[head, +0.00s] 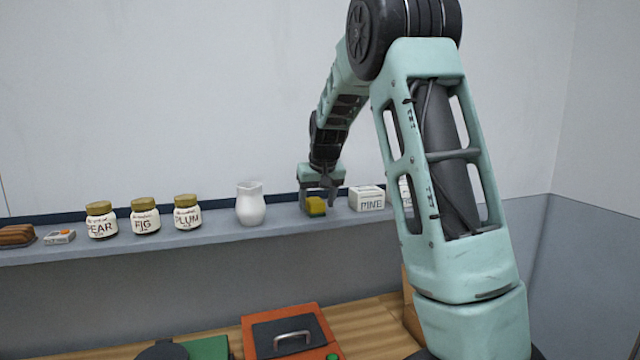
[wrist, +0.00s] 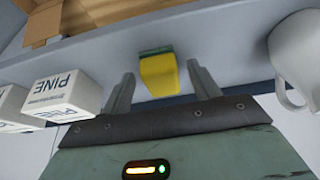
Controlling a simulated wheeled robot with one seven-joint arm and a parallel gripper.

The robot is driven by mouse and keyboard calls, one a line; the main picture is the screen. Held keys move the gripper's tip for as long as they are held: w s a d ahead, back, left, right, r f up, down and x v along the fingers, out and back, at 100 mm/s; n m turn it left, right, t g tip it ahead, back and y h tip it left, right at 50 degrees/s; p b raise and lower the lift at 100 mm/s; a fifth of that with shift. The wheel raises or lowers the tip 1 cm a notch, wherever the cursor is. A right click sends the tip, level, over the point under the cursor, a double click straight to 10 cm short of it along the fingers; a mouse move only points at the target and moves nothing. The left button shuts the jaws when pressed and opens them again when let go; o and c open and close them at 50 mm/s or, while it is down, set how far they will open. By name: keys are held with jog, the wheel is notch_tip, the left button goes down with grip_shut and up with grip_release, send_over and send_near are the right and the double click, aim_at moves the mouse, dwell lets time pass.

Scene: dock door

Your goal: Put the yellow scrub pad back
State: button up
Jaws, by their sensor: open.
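The yellow scrub pad (head: 315,207), with a dark green layer on one face, is on the grey wall shelf (head: 225,238), between a white jug (head: 250,204) and a white box marked PINE (head: 367,198). My gripper (head: 320,202) is at the pad from above, jaws apart. In the wrist view, the pad (wrist: 158,74) shows between the two spread fingers of my gripper (wrist: 160,70), with a visible gap on each side. I cannot tell how deep the fingers reach around it.
Jars marked PEAR (head: 101,220), FIG (head: 145,217) and PLUM (head: 187,213) stand left of the jug. A small box (head: 59,237) and brown item (head: 17,236) are farther left. Below is a wooden surface (head: 365,327) with an orange-red handled case (head: 262,349). My arm hides the shelf's right part.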

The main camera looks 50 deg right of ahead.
jog(key=b+v, duration=0.2)
jog(key=v, duration=0.8)
jog(key=shift+s+a+r+b, duration=0.2)
jog(key=shift+r+b, duration=0.1)
jog(key=shift+b, duration=0.1)
jog(key=s+a+f+n+g+y, duration=0.15)
jog(key=a+f+n, duration=0.35)
jog(key=a, duration=1.2)
jog(key=s+a+f+n+y, duration=0.2)
jog(key=a+f, duration=0.5)
jog(key=a, duration=0.9)
jog(key=s+a+f+n+g, duration=0.1)
jog(key=s+a+f+n, duration=0.2)
jog(key=s, duration=0.8)
jog(key=s+a+f+n+g, duration=0.1)
jog(key=s+a+f+n, duration=0.3)
jog(key=s+a+f, duration=0.3)
jog(key=s+a, duration=0.2)
jog(key=s, duration=0.1)
jog(key=shift+s+a+f+h, duration=0.35)
jog(key=shift+s, duration=0.05)
